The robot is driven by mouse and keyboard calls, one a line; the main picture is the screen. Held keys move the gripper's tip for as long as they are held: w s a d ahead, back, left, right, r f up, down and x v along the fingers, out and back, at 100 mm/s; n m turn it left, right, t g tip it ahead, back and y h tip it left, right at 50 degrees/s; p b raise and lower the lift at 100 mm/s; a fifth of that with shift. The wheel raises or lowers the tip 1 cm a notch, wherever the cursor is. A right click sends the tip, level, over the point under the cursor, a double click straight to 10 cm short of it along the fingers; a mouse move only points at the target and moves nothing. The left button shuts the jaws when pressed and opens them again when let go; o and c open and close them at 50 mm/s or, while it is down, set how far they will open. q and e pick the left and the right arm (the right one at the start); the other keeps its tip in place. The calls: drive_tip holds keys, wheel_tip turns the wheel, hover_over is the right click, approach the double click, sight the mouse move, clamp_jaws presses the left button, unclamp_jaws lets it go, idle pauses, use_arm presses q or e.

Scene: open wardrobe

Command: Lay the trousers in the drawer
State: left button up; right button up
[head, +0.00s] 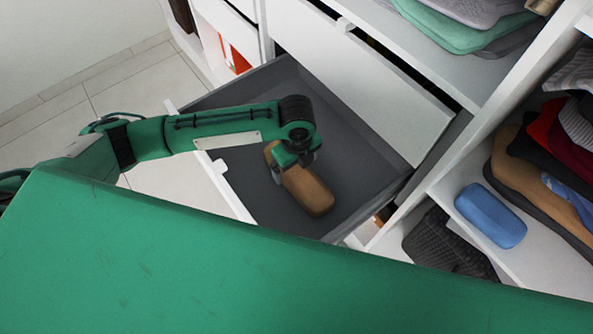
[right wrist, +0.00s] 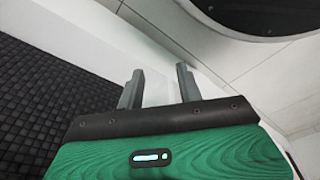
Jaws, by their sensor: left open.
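A tan, rolled or folded bundle, seemingly the trousers (head: 308,190), lies on the floor of the open grey drawer (head: 355,178) in the head view. My left gripper (head: 296,162) reaches in from the left, pointing down over the far part of the bundle. It is open, and its fingers are partly hidden, so whether it touches the bundle cannot be told. My right gripper (right wrist: 159,88) shows in the right wrist view with its two fingers apart and nothing between them. It is away from the drawer.
A white drawer front or panel (head: 365,75) stands above the open drawer. At the right, a shelf holds a blue folded bundle (head: 490,215) and a stack of clothes (head: 545,165). A dark woven basket (head: 450,245) sits below. Tiled floor (head: 110,85) is clear at the left.

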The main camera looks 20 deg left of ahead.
sight(297, 171)
use_arm(q)
wheel_tip(297, 171, up, 5)
drive_tip(key=shift+r, duration=0.8)
use_arm(e)
drive_tip(key=shift+s+d+f, duration=0.1)
drive_tip(key=shift+s+f, duration=0.15)
drive_tip(key=shift+f, duration=0.65)
drive_tip(key=shift+s, duration=0.25)
